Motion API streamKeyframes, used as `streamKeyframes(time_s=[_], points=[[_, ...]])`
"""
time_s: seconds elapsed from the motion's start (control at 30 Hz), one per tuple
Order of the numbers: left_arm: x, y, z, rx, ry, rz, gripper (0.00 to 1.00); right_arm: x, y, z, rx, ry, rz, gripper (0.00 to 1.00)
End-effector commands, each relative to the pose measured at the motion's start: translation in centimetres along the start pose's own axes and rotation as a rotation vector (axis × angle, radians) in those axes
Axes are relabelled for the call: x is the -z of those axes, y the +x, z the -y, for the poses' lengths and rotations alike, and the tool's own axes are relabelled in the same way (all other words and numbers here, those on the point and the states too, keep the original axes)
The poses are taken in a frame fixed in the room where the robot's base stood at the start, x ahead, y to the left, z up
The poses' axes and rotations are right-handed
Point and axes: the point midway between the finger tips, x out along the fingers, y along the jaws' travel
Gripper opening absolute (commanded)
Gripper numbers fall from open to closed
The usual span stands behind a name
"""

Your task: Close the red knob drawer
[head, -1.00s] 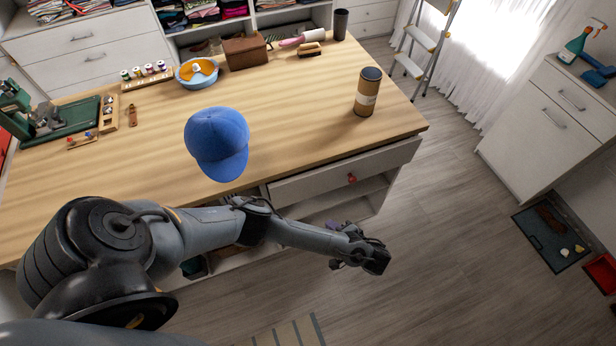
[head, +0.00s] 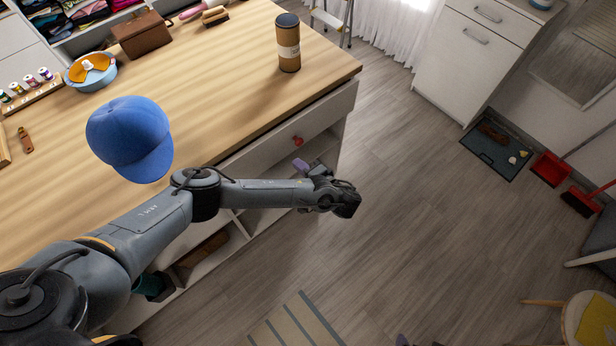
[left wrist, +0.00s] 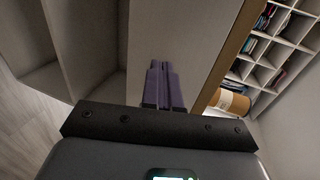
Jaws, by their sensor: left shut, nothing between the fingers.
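The drawer with the red knob (head: 298,140) has a pale front (head: 325,118) under the right end of the wooden tabletop. I cannot tell how far out it stands. My left gripper (head: 300,165) reaches in from the aisle side, its purple fingertips just below the knob in the head view. In the left wrist view its purple fingers (left wrist: 160,84) are shut and empty, pointing at a pale panel (left wrist: 165,30). The knob does not show there, and contact cannot be told. A purple tip at the head view's bottom edge seems to be my right gripper (head: 401,340); most is out of frame.
On the wooden tabletop (head: 215,85) are a blue cap (head: 130,138) and a cardboard tube (head: 288,45). Open cubbies (head: 205,250) lie below. A dark tray (head: 497,148) lies by the white cabinet.

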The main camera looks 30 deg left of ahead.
Motion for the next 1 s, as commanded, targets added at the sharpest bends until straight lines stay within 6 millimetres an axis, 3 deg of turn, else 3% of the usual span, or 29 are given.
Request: streamKeyframes(time_s=[0.03,0.2,0.4,1.0], points=[[0.0,1.0,-0.7,0.000,-0.003,0.001,0.00,-0.4,1.4,0.1,0.000,0.001,-0.001,1.00],[0.0,3.9,-0.4,0.001,-0.002,0.001,0.00,-0.9,3.1,0.1,0.001,0.001,-0.001,1.00],[-0.1,6.0,0.8,0.001,-0.001,0.001,0.00,-0.8,2.7,0.1,0.001,0.001,-0.002,1.00],[0.0,7.2,1.2,0.000,0.000,0.000,0.00,-0.8,2.8,-0.1,-0.006,-0.007,-0.002,1.00]])
